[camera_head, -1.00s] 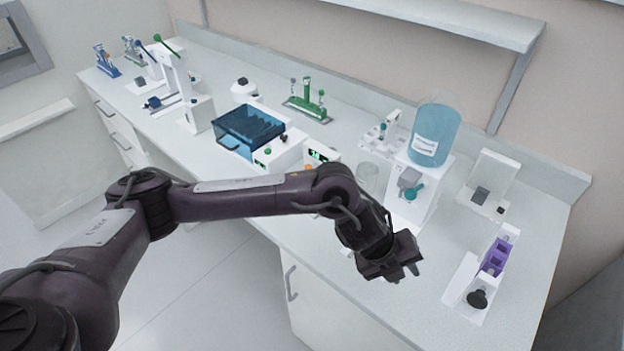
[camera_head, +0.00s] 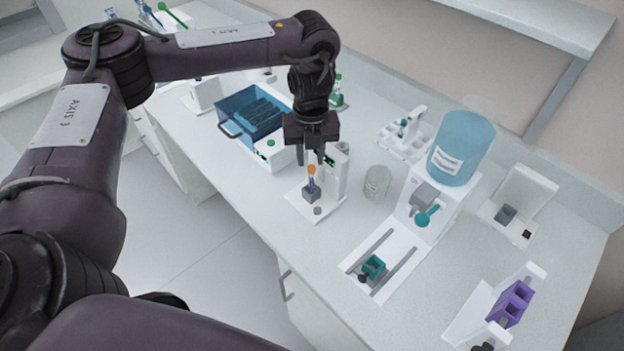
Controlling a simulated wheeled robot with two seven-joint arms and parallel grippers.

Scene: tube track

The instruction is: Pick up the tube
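A small tube (camera_head: 311,183) with an orange cap stands upright in a grey holder on a white stand, near the front edge of the bench. My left gripper (camera_head: 310,156) points down just above the orange cap. My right gripper is not in view.
A blue-lidded box (camera_head: 252,112) stands left of the gripper. A glass beaker (camera_head: 377,182), a dispenser with a blue bottle (camera_head: 462,148), a slotted white plate with a teal block (camera_head: 373,267) and a purple rack (camera_head: 511,302) stand to the right.

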